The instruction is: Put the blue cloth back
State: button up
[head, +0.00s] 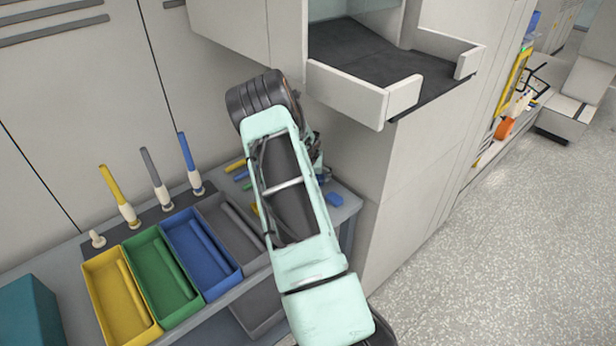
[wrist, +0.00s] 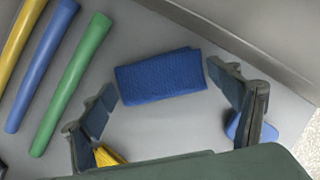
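The blue cloth (wrist: 160,75), a folded textured rectangle, lies flat on the grey tabletop in the wrist view. My gripper (wrist: 162,82) is open, with one finger left of the cloth and one right of it. The cloth lies in the gap, toward the fingertips, and neither finger visibly holds it. In the head view my arm covers the gripper. A small blue piece (head: 334,199) shows right of the arm there; I cannot tell if it is the cloth.
Yellow, blue and green rods (wrist: 62,85) lie left of the fingers. A blue item (wrist: 237,127) is partly behind the right finger, a yellow one (wrist: 108,156) near the left. Yellow, green, blue and grey bins (head: 88,279) stand left. A walled shelf (head: 345,90) overhangs behind.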

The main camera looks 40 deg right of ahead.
jog(key=shift+o, duration=1.4)
jog(key=shift+r, duration=0.15)
jog(key=shift+r, duration=0.25)
jog(key=v, duration=0.7)
jog(key=shift+a+r, duration=0.1)
